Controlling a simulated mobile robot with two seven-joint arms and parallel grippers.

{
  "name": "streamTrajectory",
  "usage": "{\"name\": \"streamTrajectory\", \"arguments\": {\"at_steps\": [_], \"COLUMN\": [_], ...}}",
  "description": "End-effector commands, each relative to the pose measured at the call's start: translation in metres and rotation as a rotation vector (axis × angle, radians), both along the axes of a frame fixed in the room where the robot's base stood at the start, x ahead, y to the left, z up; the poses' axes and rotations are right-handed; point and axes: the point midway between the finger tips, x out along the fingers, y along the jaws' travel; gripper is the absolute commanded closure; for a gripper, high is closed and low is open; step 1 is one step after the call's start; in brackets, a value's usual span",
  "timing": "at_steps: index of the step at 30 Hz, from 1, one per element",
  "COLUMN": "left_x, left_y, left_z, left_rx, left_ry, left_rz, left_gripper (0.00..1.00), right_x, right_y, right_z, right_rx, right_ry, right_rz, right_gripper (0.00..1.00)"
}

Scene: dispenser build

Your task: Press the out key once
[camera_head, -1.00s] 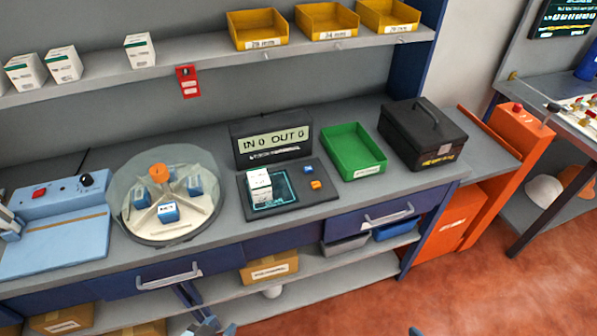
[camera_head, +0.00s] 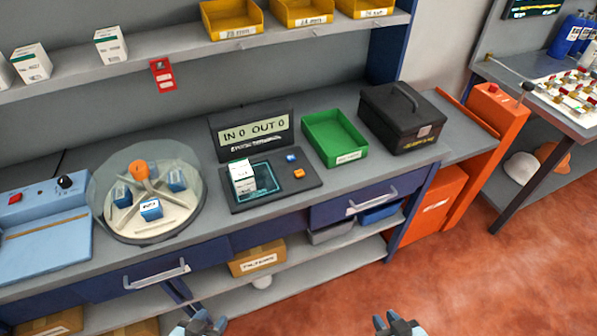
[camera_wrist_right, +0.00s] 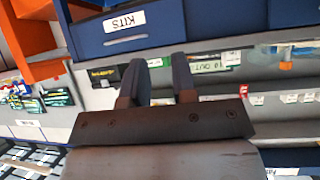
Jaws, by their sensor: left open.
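The counter console (camera_head: 238,201) stands on the bench, its display (camera_head: 254,134) reading "IN 0 OUT 0". A blue key (camera_head: 291,158) and an orange key (camera_head: 299,173) sit on its right side; I cannot read which is the out key. A white carton (camera_head: 242,177) stands on the console's dark outlined pad. My left gripper (camera_head: 203,322) is open and empty at the bottom edge, in front of the bench. My right gripper (camera_head: 398,324) is open and empty, lower right of the console and well apart from the keys. Its parted fingers show in the right wrist view (camera_wrist_right: 158,68).
A round turntable (camera_head: 150,228) with small blue-and-white boxes stands left of the console. A green tray (camera_head: 335,139) and a black case (camera_head: 403,118) stand to its right. Drawer handles (camera_head: 157,273) project from the bench front. Open floor (camera_head: 480,270) lies at the right.

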Motion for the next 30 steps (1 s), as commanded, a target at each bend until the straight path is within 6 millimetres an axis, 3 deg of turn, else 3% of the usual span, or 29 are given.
{"name": "streamTrajectory", "arguments": {"at_steps": [1, 3, 30], "left_x": [0.0000, -0.0001, -0.0002], "left_y": [0.0000, 0.0000, -0.0004], "left_z": [0.0000, -0.0001, -0.0001], "left_rx": [0.000, 0.000, -0.001], "left_ry": [0.000, 0.000, 0.000], "left_rz": [0.000, 0.000, -0.001], "left_gripper": [0.57, 0.57, 0.57], "right_x": [0.0000, 0.0000, 0.0001], "right_y": [0.0000, 0.0000, -0.0001], "right_z": [0.0000, 0.0000, 0.0001], "right_rx": [0.000, 0.000, 0.000], "right_ry": [0.000, 0.000, 0.000], "right_rz": [0.000, 0.000, 0.000], "right_gripper": [0.86, 1.00, 1.00]}}
